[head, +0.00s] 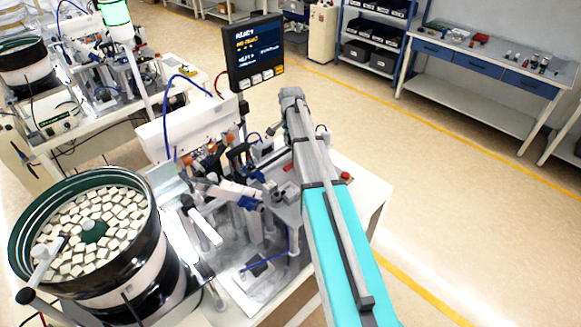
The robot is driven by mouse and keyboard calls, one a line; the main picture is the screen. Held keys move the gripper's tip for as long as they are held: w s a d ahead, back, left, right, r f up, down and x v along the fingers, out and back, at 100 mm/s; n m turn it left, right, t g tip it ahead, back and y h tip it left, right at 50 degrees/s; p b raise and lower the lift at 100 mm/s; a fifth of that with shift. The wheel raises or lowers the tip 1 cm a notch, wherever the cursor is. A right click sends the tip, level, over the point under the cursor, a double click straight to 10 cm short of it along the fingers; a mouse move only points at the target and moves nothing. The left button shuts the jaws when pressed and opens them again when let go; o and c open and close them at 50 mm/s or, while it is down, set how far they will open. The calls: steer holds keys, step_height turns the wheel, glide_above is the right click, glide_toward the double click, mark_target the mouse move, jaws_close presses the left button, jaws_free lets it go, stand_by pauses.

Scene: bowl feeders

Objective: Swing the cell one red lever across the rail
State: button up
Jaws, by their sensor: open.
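The feeder cell stands in the middle of the head view, on a light bench (372,190). I cannot pick out my gripper; the arm's far end is not clearly visible.
A bowl feeder (20,232) full of pale blocks stands at left. A dark screen (254,52) rises behind the cell. Another feeder cell is at upper left. A blue-drawer workbench (485,50) and blue shelving (372,58) stand at the back. Floor at right is clear.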

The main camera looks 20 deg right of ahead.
mark_target(291, 164)
steer(key=shift+f+b, duration=5)
steer(key=shift+f, duration=0.25)
jaws_close()
